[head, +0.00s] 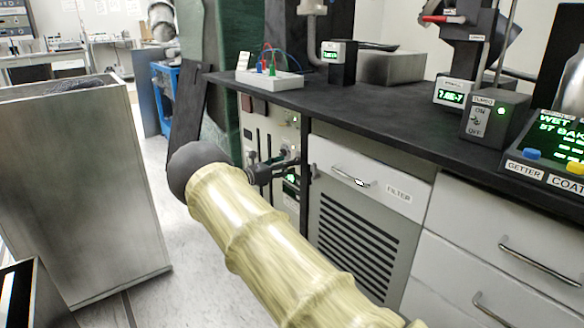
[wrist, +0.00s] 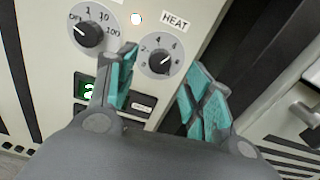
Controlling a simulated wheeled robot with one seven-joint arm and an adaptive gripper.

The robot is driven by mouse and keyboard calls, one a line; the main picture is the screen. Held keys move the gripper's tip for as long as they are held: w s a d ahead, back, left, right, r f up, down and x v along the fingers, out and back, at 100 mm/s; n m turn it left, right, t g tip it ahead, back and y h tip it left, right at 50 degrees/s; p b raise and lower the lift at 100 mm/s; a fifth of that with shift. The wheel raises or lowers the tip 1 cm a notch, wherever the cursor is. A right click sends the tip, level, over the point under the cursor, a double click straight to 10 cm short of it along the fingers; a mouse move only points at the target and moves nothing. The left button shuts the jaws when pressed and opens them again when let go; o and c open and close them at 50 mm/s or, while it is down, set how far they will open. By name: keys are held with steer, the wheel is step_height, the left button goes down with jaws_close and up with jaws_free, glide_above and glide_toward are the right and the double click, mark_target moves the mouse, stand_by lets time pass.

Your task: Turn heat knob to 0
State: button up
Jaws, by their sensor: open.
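The heat knob (wrist: 160,59) is a small dark knob on a pale numbered dial under a HEAT label (wrist: 175,20) in the wrist view. Its exact setting is too small to read surely. My gripper (wrist: 164,66) is open, with its teal-padded fingers on either side of the lower part of the dial. I cannot tell whether a finger touches the knob. In the head view my gripper (head: 284,166) is in front of the control panel (head: 257,126) under the bench, and the arm partly hides that panel; the heat knob cannot be made out there.
Another knob (wrist: 86,30) with an OFF mark is left of the heat dial, above a green display (wrist: 87,90). In the head view, the FILTER drawer (head: 370,182) is right of the panel. The black bench top (head: 390,110) overhangs it. A metal bin (head: 85,190) stands left.

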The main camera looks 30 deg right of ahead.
mark_target(298, 161)
steer(key=shift+w+d+b, duration=0.15)
steer(key=shift+d+b, duration=0.3)
steer(key=shift+d, duration=1.45)
steer(key=c, duration=1)
steer(key=shift+n, duration=0.3)
